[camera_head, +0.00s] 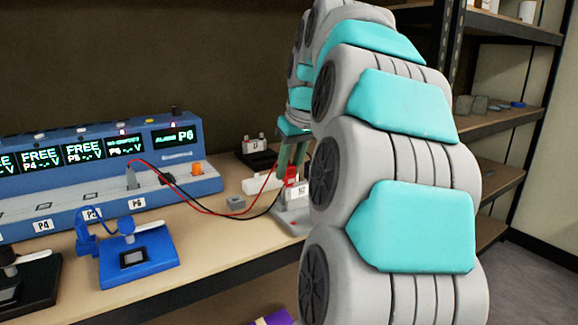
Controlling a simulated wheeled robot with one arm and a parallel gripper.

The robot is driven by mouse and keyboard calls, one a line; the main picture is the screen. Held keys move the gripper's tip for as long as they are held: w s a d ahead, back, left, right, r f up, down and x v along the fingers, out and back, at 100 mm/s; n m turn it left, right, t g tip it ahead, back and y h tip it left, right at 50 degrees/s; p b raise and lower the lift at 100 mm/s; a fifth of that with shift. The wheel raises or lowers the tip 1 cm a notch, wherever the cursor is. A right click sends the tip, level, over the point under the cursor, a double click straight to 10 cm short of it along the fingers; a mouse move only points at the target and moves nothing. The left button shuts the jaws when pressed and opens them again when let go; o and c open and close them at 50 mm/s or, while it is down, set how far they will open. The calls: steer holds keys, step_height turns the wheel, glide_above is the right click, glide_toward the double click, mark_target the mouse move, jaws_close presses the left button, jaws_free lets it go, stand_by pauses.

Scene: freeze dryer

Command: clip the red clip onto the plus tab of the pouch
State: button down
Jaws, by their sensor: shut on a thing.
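My gripper (291,168) points down at the back right of the bench, partly hidden behind my own arm. It is shut on the red clip (291,175), whose red lead runs left to the blue charger. Just below the clip is a pale, labelled piece (298,191) on a light grey stand (289,219), which looks like the pouch's place. The pouch's tabs are too small and covered to make out. I cannot tell whether the clip touches the plus tab.
The blue charger (205,184) with lit displays fills the back left. A black lead (263,210) runs beside the red one. A blue stand (140,258) is at the front left and a small grey block (235,202) lies mid-bench. Shelves (503,121) stand at the right.

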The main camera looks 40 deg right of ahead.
steer(key=shift+f, duration=0.25)
steer(key=c, duration=0.6)
jaws_free()
steer(key=shift+r, duration=0.1)
steer(key=shift+v, duration=3.85)
